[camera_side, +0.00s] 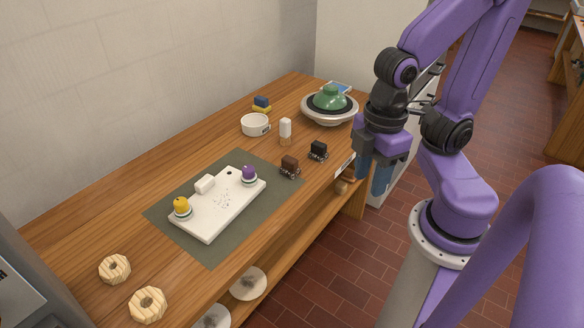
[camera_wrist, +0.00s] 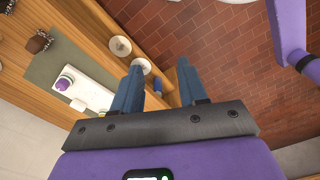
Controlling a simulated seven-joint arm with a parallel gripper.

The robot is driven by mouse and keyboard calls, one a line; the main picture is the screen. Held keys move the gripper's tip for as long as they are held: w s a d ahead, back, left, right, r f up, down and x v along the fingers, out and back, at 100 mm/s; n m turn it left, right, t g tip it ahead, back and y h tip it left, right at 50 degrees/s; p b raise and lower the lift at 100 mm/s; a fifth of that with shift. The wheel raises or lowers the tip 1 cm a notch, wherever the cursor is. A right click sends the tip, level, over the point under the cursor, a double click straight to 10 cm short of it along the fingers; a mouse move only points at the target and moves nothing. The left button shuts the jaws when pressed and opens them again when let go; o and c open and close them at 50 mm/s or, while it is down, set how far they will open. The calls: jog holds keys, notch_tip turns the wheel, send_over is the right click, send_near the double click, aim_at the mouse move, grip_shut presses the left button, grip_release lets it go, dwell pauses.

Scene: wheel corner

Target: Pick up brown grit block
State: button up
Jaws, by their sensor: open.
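The brown block (camera_side: 290,164), likely the brown grit block, sits on the wooden table at the right corner of the grey-green mat, with small dark parts at its base. It also shows at the upper left of the wrist view (camera_wrist: 39,42). My gripper (camera_side: 374,172) has blue fingers and hangs beyond the table's front edge, to the right of the block and apart from it. In the wrist view my gripper (camera_wrist: 159,80) is open, with nothing between the fingers.
A similar black block (camera_side: 318,149) stands just right of the brown one. A white-and-tan piece (camera_side: 285,129), white bowl (camera_side: 254,125) and wheel with a green dome (camera_side: 330,101) stand behind. A white board (camera_side: 220,207) with knobs lies on the mat (camera_side: 170,215).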

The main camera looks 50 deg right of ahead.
jog(key=o, duration=1)
jog(key=shift+c, duration=0.2)
